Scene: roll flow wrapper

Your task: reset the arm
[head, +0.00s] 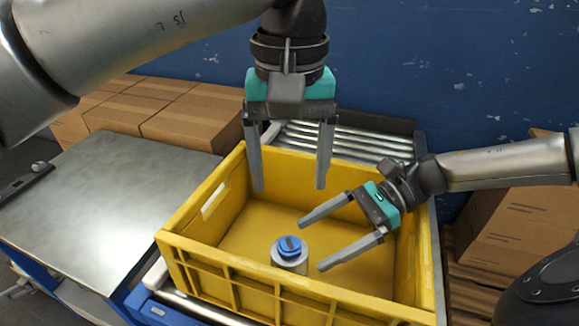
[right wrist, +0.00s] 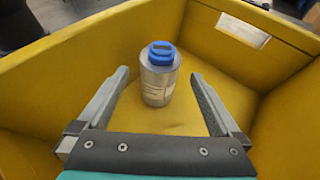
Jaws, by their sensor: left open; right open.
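My left gripper (head: 290,188) hangs open and empty, pointing down over the back left part of the yellow crate (head: 205,262). My right gripper (head: 310,245) is open inside or just above the crate's right side, its fingers pointing left. A silver bottle with a blue cap (head: 289,254) stands upright on the crate floor, near the right gripper's fingertips. In the right wrist view the bottle (right wrist: 158,82) stands beyond and between the two open fingers (right wrist: 160,82), with nothing gripping it.
The crate sits on a roller conveyor (head: 345,140). A grey metal table (head: 105,200) is at the left. Cardboard boxes stand behind it (head: 180,125) and at the right (head: 510,235). A blue wall (head: 450,70) closes off the back.

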